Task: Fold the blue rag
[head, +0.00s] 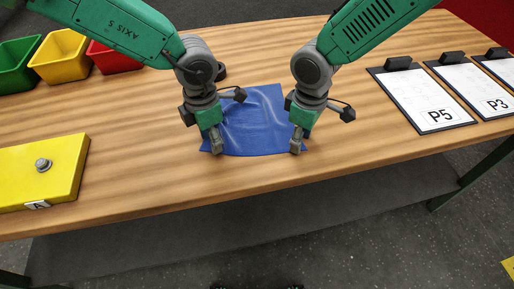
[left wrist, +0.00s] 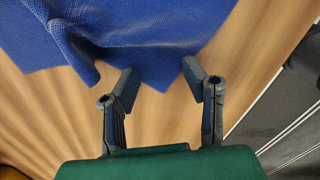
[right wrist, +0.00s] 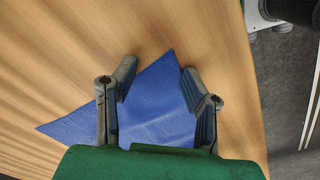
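The blue rag (head: 250,118) lies spread on the wooden table near its front edge, with a few wrinkles on its surface. My left gripper (head: 215,150) points down at the rag's near left corner. In the left wrist view its fingers (left wrist: 162,85) are apart, with a rag corner (left wrist: 184,70) reaching between the tips. My right gripper (head: 296,150) points down at the near right corner. In the right wrist view its fingers (right wrist: 155,80) are apart, and a rag corner (right wrist: 160,75) lies between them. Neither gripper is closed on the cloth.
Green (head: 16,66), yellow (head: 60,56) and red (head: 112,62) bins stand at the back left. A yellow box (head: 50,175) with a knob sits at the front left. Clipboards marked P5 (head: 425,98) and P3 (head: 478,85) lie at the right. Bare table surrounds the rag.

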